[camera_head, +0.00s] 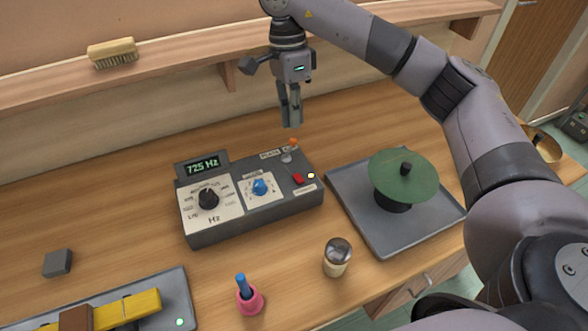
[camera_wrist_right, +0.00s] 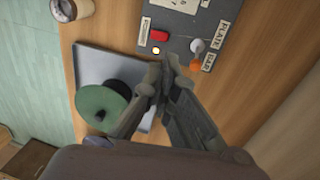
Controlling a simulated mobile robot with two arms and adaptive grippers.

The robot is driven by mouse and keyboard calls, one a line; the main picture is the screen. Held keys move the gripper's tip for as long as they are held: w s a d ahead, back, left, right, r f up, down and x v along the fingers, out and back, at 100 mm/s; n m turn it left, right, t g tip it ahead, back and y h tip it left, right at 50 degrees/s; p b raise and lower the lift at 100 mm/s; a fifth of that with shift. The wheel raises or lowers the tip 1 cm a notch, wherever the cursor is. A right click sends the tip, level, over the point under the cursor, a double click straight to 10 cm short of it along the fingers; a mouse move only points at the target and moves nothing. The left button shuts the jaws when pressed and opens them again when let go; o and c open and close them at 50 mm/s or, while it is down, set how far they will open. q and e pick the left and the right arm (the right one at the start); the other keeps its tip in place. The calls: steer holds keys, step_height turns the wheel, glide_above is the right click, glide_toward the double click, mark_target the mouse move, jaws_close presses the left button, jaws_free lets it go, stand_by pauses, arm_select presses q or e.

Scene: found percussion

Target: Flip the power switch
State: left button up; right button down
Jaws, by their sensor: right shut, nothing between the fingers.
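A grey control box (camera_head: 250,222) stands on the wooden bench with a green "725 Hz" display. Near its right end is a small red switch (camera_head: 298,180), beside a lit white lamp (camera_head: 311,175); the red switch also shows in the right wrist view (camera_wrist_right: 159,35). Which way the switch is set is too small to tell. Behind it is an orange-tipped lever (camera_head: 293,143) with "PLATE" and "BAR" labels. My right gripper (camera_head: 291,122) is shut and empty, pointing down above the box's back right edge, apart from the switch. My left gripper is not in view.
The box also carries a black dial (camera_head: 208,198) and a blue knob (camera_head: 260,186). A grey tray (camera_head: 380,240) with a green disc (camera_head: 404,174) on a black stand is right. A shaker (camera_head: 337,257) and pink holder (camera_head: 250,301) stand in front. A shelf (camera_head: 170,68) runs behind.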

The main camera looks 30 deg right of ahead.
steer(key=p, duration=0.5)
glide_toward(298, 178)
steer(key=f, duration=0.2)
steer(key=s+f, duration=0.1)
steer(key=f, duration=0.2)
steer(key=shift+s+f, duration=0.1)
steer(key=shift+f, duration=0.25)
steer(key=shift+s+f, duration=0.1)
steer(key=shift+f, duration=0.55)
